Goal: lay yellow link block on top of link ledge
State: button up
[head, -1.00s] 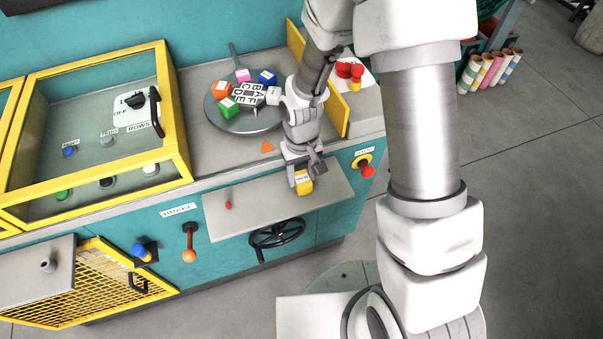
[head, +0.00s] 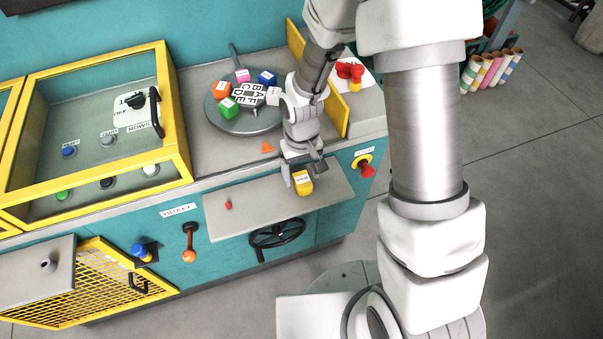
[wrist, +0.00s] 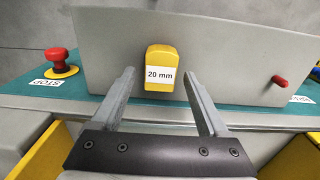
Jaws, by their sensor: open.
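The yellow link block (head: 303,184), with a white label, rests on the grey link ledge (head: 262,212), towards its right part in the head view. In the wrist view the block (wrist: 161,53) stands upright with its "20 mm" label facing me, on the grey ledge (wrist: 228,45). My gripper (head: 302,175) is open at the block. In the wrist view, its two fingers (wrist: 159,76) are spread to the left and right of the block, with a visible gap on each side. The block's underside is hidden.
A small red peg (head: 228,205) stands on the ledge to the left. A red stop button (head: 367,171) is on the right of the teal cabinet. A black handwheel (head: 277,234) sits below the ledge. A round grey plate (head: 242,122) with coloured blocks is behind.

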notch_tip(320, 180, up, 11)
notch_tip(320, 180, up, 14)
jog(key=m+t, duration=0.2)
jog(key=t, duration=0.1)
send_over(301, 177)
jog(key=s+d, duration=0.5)
jog(key=d, duration=0.2)
jog(key=s+d+r+m+t, duration=0.1)
jog(key=s+d+r, duration=0.3)
jog(key=s, duration=0.4)
jog(key=shift+s+r+t+p, duration=0.2)
jog(key=shift+r+t+p, duration=0.15)
jog(key=shift+r+t, duration=0.45)
